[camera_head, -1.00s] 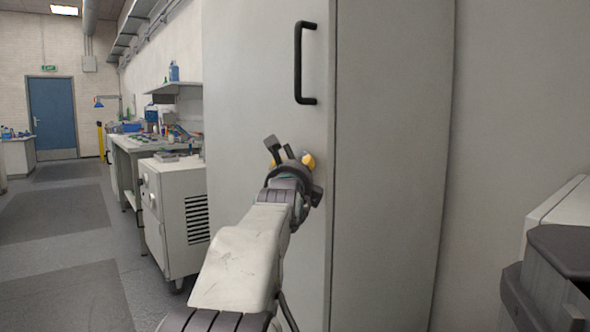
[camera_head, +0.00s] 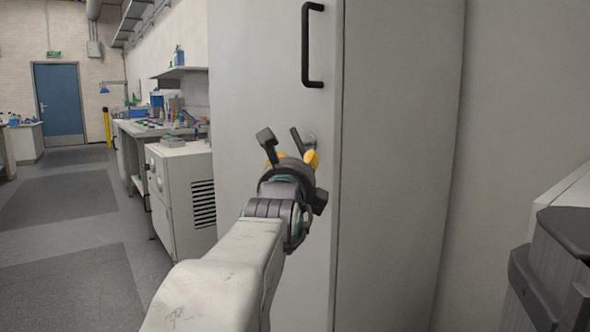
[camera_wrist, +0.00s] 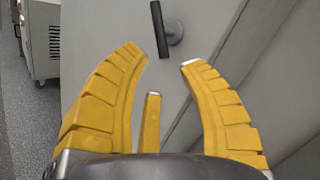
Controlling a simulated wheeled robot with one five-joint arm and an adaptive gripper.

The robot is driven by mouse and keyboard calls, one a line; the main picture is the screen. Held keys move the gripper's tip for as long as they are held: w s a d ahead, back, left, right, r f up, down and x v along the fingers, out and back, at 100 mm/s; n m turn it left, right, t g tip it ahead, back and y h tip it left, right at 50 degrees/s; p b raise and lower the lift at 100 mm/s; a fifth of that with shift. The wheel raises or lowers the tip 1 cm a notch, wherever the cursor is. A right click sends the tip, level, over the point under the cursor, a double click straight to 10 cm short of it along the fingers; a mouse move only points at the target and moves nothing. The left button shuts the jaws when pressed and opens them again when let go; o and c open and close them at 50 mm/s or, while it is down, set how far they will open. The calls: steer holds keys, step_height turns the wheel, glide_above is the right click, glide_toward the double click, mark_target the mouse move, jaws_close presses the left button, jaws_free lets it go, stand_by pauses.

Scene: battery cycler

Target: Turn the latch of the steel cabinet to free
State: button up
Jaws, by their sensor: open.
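The steel cabinet (camera_head: 270,60) is tall and pale grey, with its door facing me. Its latch (camera_head: 296,141) is a short dark bar on a round grey hub, low on the door below the handle, and tilted in the head view. In the wrist view the latch (camera_wrist: 160,28) lies just beyond the fingertips, the bar roughly between their lines. My gripper (camera_head: 293,157) is open and empty, its yellow fingers (camera_wrist: 164,58) spread and apart from the latch. My gripper hides part of the door around the latch in the head view.
A black bar handle (camera_head: 307,45) is on the door above the latch. A white wheeled unit (camera_head: 180,200) and a cluttered bench (camera_head: 150,125) stand left of the cabinet. Dark and white equipment (camera_head: 555,260) is at the right. Open floor (camera_head: 80,215) lies at the left.

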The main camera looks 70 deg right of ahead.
steer(key=shift+v, duration=1.05)
steer(key=shift+d, duration=0.1)
